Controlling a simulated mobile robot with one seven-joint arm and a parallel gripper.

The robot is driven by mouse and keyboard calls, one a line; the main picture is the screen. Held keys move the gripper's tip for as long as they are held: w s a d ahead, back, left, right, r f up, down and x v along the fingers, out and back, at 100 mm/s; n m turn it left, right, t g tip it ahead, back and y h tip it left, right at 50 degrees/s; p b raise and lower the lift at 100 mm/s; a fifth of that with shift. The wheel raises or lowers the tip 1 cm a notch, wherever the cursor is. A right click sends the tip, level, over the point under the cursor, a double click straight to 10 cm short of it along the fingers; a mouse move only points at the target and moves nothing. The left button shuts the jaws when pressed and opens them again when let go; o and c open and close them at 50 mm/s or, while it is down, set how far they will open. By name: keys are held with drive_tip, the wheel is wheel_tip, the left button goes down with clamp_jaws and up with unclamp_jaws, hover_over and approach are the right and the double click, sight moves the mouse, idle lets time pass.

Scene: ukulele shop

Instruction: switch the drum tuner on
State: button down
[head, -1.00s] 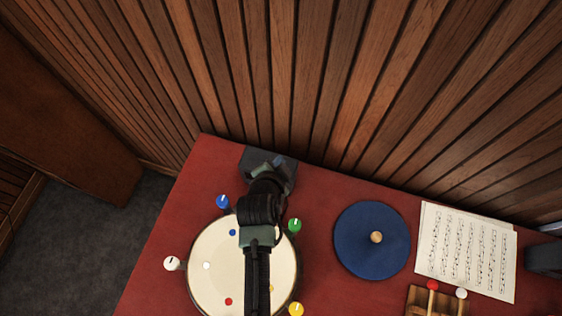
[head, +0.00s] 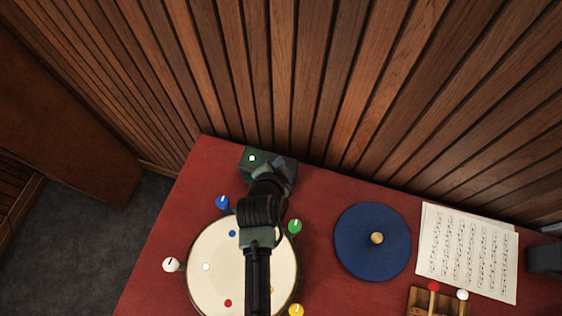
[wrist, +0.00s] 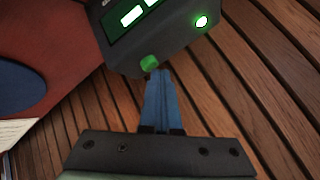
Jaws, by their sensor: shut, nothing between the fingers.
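The drum tuner is a dark box at the back of the red table, by the wall, in the head view (head: 249,170). A small green light glows on its top. In the wrist view the tuner (wrist: 165,38) shows a lit green display (wrist: 137,13), a bright green lamp (wrist: 201,21) and a green button (wrist: 149,63) near its edge. My gripper (wrist: 159,76) is shut and empty, its blue-grey fingertips right by the button. I cannot tell whether they touch it. In the head view my arm hides part of the tuner.
A cream drum (head: 212,285) with coloured pegs lies under my arm. To its right are a blue disc (head: 355,250) with a wooden knob, sheet music (head: 468,250) and a wooden holder with mallets (head: 422,301). A slatted wood wall (head: 330,80) rises behind the table.

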drive_tip(key=shift+r, duration=0.2)
wheel_tip(320, 180, up, 6)
drive_tip(key=p, duration=0.5)
idle(0.7)
